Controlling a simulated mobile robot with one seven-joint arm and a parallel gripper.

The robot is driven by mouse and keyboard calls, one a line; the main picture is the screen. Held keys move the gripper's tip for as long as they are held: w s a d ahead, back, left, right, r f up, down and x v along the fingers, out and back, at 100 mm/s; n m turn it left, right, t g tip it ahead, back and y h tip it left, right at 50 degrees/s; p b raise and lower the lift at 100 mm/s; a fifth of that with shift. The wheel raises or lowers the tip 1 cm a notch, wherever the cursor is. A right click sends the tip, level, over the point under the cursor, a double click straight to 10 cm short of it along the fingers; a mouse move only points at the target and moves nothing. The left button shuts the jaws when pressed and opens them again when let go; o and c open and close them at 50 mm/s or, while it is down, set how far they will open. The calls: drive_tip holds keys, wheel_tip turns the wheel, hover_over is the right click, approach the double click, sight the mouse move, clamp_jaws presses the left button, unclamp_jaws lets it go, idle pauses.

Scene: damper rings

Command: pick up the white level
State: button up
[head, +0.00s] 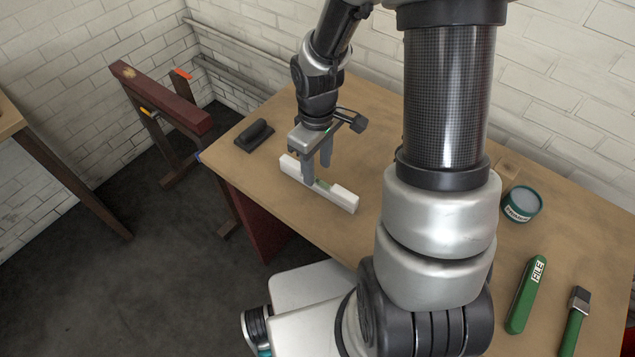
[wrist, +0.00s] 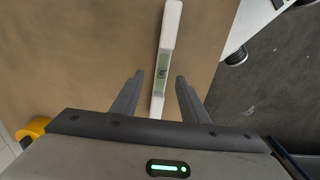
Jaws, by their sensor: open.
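The white level (head: 342,198) lies on the workbench near its left front edge, a long white bar with a green middle part. It also shows in the wrist view (wrist: 171,25), running up from between the fingers, with its near end hidden behind my gripper. My gripper (head: 317,176) is over the level's middle in the head view, pointing down, with one finger in front of the bar and one behind. In the wrist view my gripper (wrist: 158,88) is open, its fingers on either side of the level with gaps showing. I cannot tell the exact fingertip height.
On the workbench (head: 250,185) are a dark block-like tool (head: 254,135) left of my gripper, a teal tin (head: 522,204), a green file case (head: 526,295) and a green-handled brush (head: 575,320) at the right. A red-topped sawhorse (head: 160,97) stands left of the bench.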

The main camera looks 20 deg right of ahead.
sight(317, 178)
drive_tip(key=f, duration=0.4)
drive_tip(key=shift+s+f+b, duration=0.2)
drive_tip(key=shift+f+b, duration=0.2)
clamp_jaws()
